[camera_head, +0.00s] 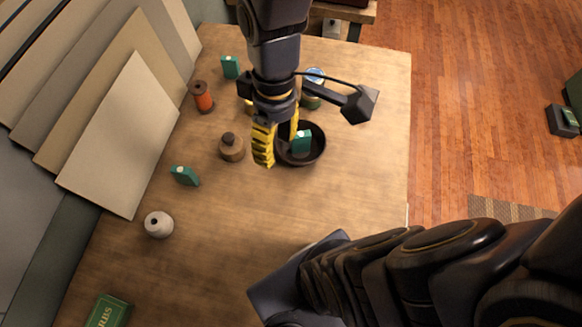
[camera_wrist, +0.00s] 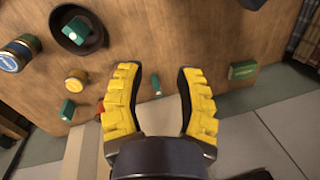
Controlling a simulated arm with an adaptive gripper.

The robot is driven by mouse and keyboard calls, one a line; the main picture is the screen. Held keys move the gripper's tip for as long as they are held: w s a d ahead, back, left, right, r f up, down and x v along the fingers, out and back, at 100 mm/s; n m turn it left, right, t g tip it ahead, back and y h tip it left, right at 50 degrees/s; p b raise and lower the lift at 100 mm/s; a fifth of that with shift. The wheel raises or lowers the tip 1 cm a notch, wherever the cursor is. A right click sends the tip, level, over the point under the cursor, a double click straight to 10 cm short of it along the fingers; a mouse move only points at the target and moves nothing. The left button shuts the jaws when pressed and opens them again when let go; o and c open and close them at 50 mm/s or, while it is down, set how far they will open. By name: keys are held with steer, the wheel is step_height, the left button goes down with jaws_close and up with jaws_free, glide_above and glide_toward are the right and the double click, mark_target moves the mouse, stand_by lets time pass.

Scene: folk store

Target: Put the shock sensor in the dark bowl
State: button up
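The dark bowl (camera_head: 318,158) stands on the wooden table. A small teal box with a white spot (camera_head: 302,141), which looks like the shock sensor, is inside it, leaning or upright; I cannot tell which. In the wrist view the bowl (camera_wrist: 98,43) and the teal box in it (camera_wrist: 76,30) lie at the upper left. My gripper (camera_head: 279,150) hangs over the bowl's left side in the head view. Its yellow fingers are apart with nothing between them, as the wrist view shows (camera_wrist: 159,74). Two similar teal boxes stand on the table, one at the back left (camera_head: 230,67), one at middle left (camera_head: 185,175).
A brown jar (camera_head: 231,148) stands just left of the gripper. An orange spool-like object (camera_head: 202,97) and a pale round jar (camera_head: 159,224) stand further left. A blue-lidded jar (camera_head: 315,76) is behind the bowl. A green box (camera_head: 108,312) lies front left. The table's right side is clear.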

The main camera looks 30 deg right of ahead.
steer(key=s+a+r+m+h, duration=0.1)
steer(key=s+a+r+m, duration=0.1)
steer(key=s+m, duration=0.3)
steer(key=shift+s+r, duration=0.2)
steer(key=shift+s, duration=0.8)
